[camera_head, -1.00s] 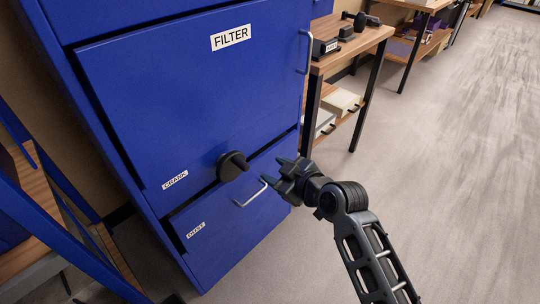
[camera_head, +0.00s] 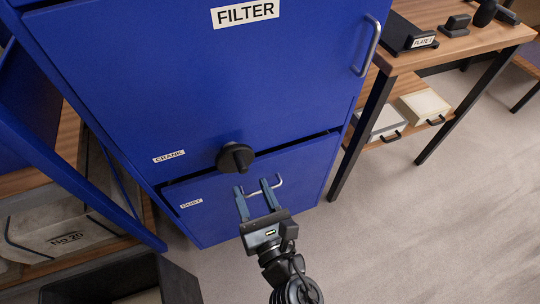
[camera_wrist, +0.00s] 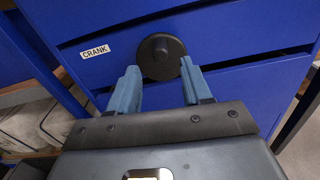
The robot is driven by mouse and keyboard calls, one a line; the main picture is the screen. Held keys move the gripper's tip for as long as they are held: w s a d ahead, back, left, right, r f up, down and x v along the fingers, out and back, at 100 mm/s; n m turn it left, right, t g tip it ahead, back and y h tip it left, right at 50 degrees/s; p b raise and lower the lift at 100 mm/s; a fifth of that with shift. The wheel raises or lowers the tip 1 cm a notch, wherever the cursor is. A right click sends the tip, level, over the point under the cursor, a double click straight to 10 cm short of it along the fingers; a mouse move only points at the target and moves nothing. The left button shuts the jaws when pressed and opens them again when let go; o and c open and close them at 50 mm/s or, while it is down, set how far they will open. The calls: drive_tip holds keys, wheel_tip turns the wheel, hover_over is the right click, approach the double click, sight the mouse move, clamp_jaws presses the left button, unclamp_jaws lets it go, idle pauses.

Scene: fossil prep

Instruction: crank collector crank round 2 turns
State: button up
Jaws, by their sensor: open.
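The collector crank (camera_head: 235,157) is a round black disc with a stub knob, on the front of the blue collector cabinet (camera_head: 200,90), right of the CRANK label (camera_head: 169,156). In the wrist view the crank (camera_wrist: 161,56) is straight ahead, beyond and between the two fingers. My gripper (camera_head: 257,188) is open and empty, its blue-grey fingers spread and pointing at the cabinet just below the crank in the head view. In the wrist view the gripper (camera_wrist: 160,84) appears apart from the crank; the exact gap cannot be told.
The FILTER door (camera_head: 245,13) has a handle (camera_head: 371,45) at its right. The DUST drawer (camera_head: 215,210) with a handle (camera_head: 265,187) is below the crank, close to my fingers. A wooden bench (camera_head: 460,45) stands right, shelving at left. Floor at lower right is clear.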

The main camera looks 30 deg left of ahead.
sight(244, 172)
drive_tip(key=x, duration=0.7)
drive_tip(key=shift+w+a+b, duration=0.2)
drive_tip(key=shift+w+b, duration=0.05)
drive_tip(key=shift+b, duration=0.05)
clamp_jaws()
